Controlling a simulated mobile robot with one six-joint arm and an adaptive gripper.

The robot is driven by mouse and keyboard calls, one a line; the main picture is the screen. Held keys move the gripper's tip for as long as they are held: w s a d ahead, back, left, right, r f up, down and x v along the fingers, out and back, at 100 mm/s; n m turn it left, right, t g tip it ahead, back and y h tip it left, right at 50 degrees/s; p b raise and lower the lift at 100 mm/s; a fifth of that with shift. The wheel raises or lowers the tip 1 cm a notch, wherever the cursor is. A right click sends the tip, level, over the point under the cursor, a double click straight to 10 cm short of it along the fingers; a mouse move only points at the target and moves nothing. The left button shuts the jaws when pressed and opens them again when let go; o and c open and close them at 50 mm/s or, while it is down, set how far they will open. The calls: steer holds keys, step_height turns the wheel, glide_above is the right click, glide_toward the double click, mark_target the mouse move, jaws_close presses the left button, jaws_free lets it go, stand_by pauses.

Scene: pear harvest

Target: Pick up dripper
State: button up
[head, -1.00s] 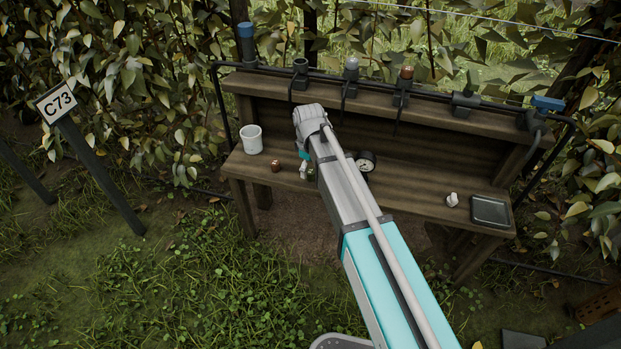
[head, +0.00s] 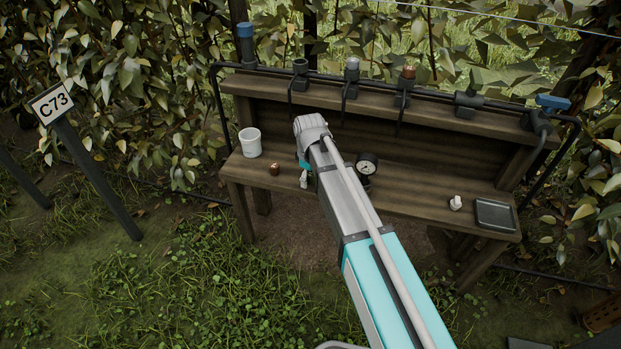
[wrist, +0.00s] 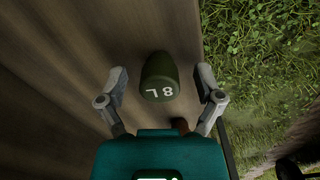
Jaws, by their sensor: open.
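A dark green dripper (wrist: 159,79) marked "8 L" is on the wooden bench in the wrist view. My gripper (wrist: 162,76) is open, with one finger on each side of the dripper and a visible gap on both sides. In the head view my gripper (head: 304,178) is low over the bench, left of the gauge. The green dripper is hidden there behind my arm and gripper.
On the bench (head: 415,193) stand a white cup (head: 250,142), a copper-brown piece (head: 274,168), a black gauge (head: 367,164), a small white piece (head: 455,203) and a dark tray (head: 494,214). The brown piece shows close to my gripper body in the wrist view (wrist: 180,124).

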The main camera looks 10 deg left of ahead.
mark_target(310, 174)
steer(key=c, duration=0.9)
steer(key=shift+c, duration=0.2)
steer(key=shift+r, duration=0.15)
step_height(310, 174, up, 3)
steer(key=p, duration=0.3)
steer(key=s+d+r+p, duration=0.6)
steer(key=s+r+p, duration=0.3)
steer(key=s, duration=0.3)
steer(key=shift+s+d+r+p, duration=0.2)
steer(key=shift+d+r+p, duration=0.15)
steer(key=shift+p, duration=0.15)
steer(key=shift+a, duration=0.2)
